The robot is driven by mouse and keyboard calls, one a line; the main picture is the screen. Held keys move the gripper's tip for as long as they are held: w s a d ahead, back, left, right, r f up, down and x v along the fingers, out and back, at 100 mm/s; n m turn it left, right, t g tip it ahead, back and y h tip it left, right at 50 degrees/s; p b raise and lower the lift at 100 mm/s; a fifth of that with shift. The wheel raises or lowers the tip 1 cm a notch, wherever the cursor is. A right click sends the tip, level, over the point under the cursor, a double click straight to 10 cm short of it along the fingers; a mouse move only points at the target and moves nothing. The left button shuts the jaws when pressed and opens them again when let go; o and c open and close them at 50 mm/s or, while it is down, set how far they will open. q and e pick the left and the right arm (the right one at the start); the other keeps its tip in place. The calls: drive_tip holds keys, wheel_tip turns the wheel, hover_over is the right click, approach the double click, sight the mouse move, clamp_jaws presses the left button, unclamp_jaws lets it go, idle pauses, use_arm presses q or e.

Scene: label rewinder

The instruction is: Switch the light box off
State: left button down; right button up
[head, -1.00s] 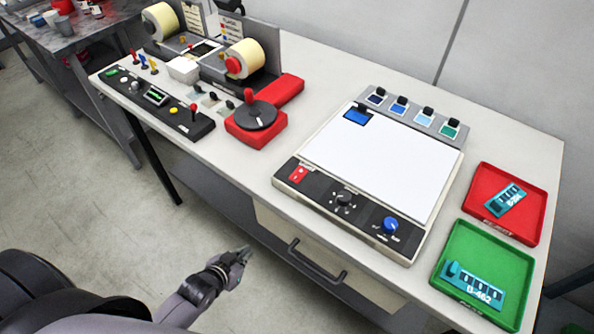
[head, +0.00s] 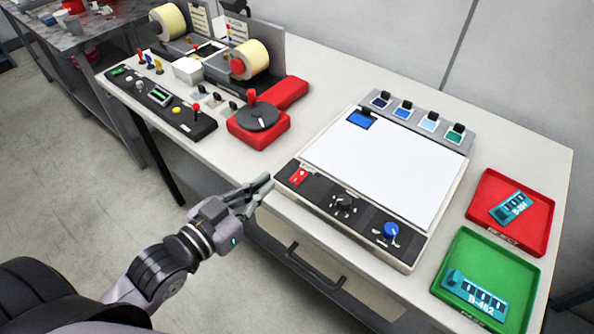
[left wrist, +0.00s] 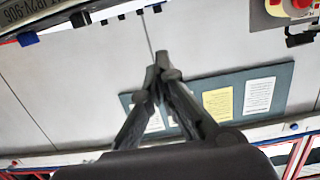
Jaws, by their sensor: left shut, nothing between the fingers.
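The light box (head: 385,165) lies on the table with a bright white panel. Its dark front strip carries a red rocker switch (head: 298,176) at the left end, a black knob (head: 344,202) in the middle and a blue knob (head: 391,230) at the right. My left gripper (head: 267,181) is shut and empty, just left of the red switch near the table's front edge. A small gap seems to lie between fingertips and box. In the left wrist view the closed fingers (left wrist: 160,62) point at the wall, and the switch does not show. My right gripper is not in view.
A red tray (head: 545,238) and a green tray (head: 447,292), each with a teal piece, stand right of the box. The rewinder with a red base (head: 262,139) stands at the left. A drawer handle (head: 316,268) sticks out below the table.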

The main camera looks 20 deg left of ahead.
use_arm(q)
drive_tip(key=shift+w, duration=0.15)
drive_tip(key=p, duration=0.3)
hover_over(297, 182)
drive_tip(key=shift+f, duration=0.55)
wheel_tip(297, 182, down, 3)
drive_tip(key=shift+f, duration=0.6)
